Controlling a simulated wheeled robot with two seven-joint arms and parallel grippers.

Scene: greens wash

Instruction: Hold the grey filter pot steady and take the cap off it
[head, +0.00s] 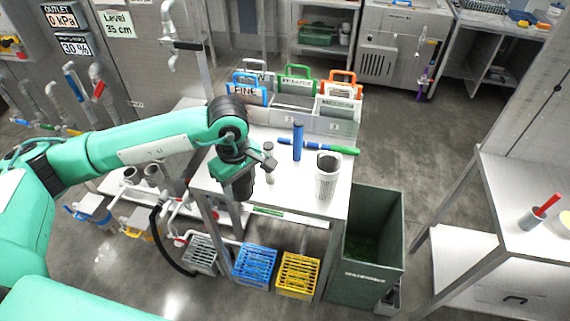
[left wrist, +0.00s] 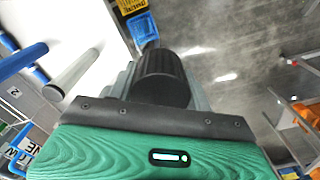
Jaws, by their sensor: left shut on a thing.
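My left gripper (head: 240,172) is over the left part of the steel table and points down. In the left wrist view a dark ribbed cylinder (left wrist: 163,75) sits between its fingers, and the gripper is shut on it. This looks like the filter pot or its cap; I cannot tell where one ends and the other begins. My right gripper is not in view.
Blue (head: 255,264) and yellow (head: 298,275) crates are below; a green bin (head: 375,225) is right.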

